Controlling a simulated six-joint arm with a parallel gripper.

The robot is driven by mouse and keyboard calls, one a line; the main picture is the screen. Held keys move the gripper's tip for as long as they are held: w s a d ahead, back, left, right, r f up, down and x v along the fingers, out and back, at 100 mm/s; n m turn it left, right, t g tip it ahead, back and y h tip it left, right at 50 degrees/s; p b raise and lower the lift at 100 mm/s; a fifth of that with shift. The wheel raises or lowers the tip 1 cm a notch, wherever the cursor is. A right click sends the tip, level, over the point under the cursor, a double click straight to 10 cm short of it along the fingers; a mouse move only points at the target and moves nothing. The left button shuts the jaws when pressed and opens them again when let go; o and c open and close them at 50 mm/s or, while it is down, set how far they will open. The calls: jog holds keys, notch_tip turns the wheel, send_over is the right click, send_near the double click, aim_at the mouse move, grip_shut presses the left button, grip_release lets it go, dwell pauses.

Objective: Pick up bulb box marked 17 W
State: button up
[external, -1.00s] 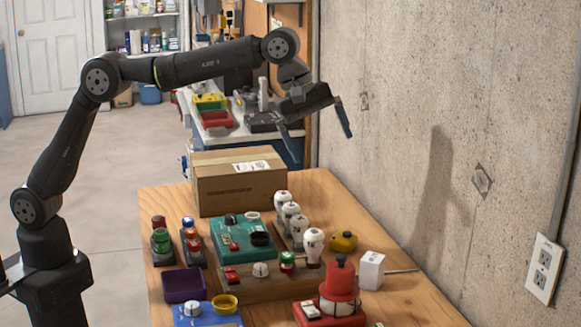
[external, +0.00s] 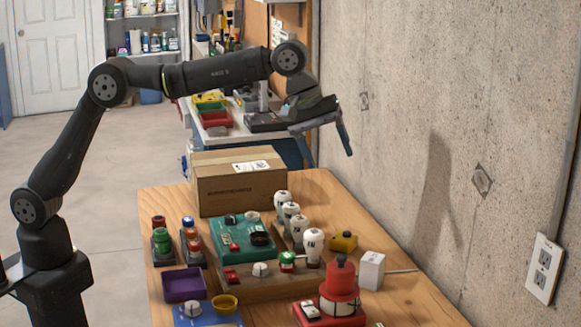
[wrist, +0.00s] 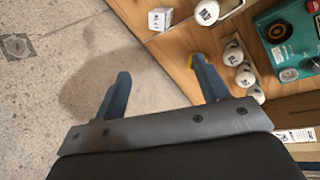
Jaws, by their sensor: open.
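The small white bulb box (external: 371,270) stands on the wooden table at its right side, near the wall. It also shows at the top of the wrist view (wrist: 160,19), with dark marks on it too small to read surely. My gripper (external: 331,160) is open and empty, high above the table and farther back than the box. In the wrist view my gripper (wrist: 160,66) has its two blue-grey fingers spread apart, with the box beyond them.
A row of white bulbs (external: 313,240) and a yellow object (external: 344,241) stand left of the box. A red lamp-like object (external: 340,285) stands in front. A cardboard box (external: 240,185) is at the back. The concrete wall (external: 450,120) is close on the right.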

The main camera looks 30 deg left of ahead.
notch_tip(320, 180, down, 5)
jog(key=w+d+m, duration=0.2)
jog(key=d+m, duration=0.1)
jog(key=m, duration=0.7)
jog(key=m+g, duration=0.1)
jog(key=m, duration=1)
send_near(372, 268)
jog(key=w+f, duration=0.1)
jog(key=f, duration=0.1)
jog(key=w+f, duration=0.1)
jog(key=w+d+f, duration=0.1)
jog(key=f, duration=0.1)
jog(key=shift+d+f, duration=0.1)
jog(key=shift+f, duration=0.3)
jog(key=shift+s+x, duration=0.2)
jog(key=shift+x, duration=1.15)
jog(key=shift+s+x, duration=0.15)
jog(key=shift+x, duration=1.25)
jog(key=c, duration=1.1)
jog(key=shift+o, duration=0.2)
